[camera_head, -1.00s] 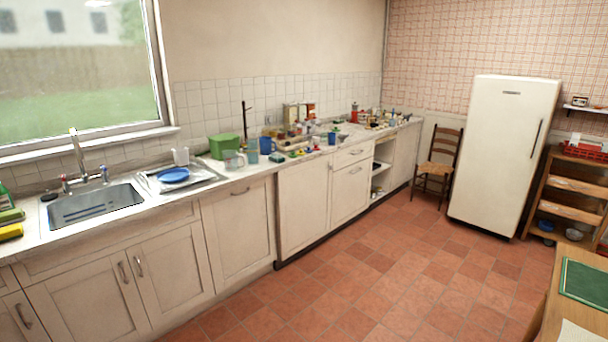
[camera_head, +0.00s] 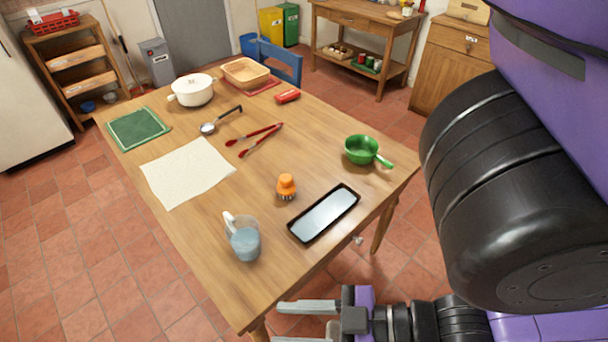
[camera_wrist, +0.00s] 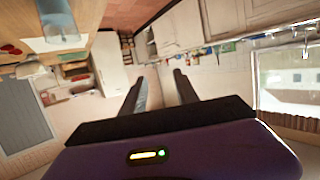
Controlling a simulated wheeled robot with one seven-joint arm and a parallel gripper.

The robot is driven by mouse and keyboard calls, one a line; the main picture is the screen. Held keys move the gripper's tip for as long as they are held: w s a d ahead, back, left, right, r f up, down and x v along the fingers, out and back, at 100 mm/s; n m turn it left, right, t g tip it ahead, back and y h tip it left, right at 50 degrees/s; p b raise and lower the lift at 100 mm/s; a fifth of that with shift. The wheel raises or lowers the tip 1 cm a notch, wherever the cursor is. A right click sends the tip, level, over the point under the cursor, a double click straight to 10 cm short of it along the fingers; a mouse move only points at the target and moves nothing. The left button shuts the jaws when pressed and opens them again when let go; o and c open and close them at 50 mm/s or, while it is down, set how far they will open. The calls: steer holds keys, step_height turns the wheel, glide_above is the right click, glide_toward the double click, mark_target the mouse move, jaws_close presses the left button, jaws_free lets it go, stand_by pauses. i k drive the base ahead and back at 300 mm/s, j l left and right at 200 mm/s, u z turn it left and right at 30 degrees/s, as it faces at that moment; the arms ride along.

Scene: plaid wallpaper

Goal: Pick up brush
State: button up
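The brush (camera_head: 286,187) is small, with a round orange handle on top and dark bristles below. It stands upright on the wooden table (camera_head: 205,222), between a jug and a black tray. My gripper (camera_head: 279,323) is at the bottom of the head view, beyond the table's near edge and apart from the brush. Its two fingers are spread with nothing between them. The wrist view also shows the open fingers (camera_wrist: 160,75); I cannot make out the brush there.
Near the brush are a clear jug (camera_head: 243,238), a black-rimmed tray (camera_head: 325,213) and a green pan (camera_head: 363,150). Red tongs (camera_head: 258,137), a ladle (camera_head: 210,128), a white pot (camera_head: 194,90) and a paper sheet (camera_head: 187,172) lie farther back.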

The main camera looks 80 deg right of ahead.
mark_target(286, 187)
steer(key=k+j+z, duration=0.15)
steer(key=z, duration=1.15)
steer(key=k+l, duration=0.15)
steer(key=k, duration=0.35)
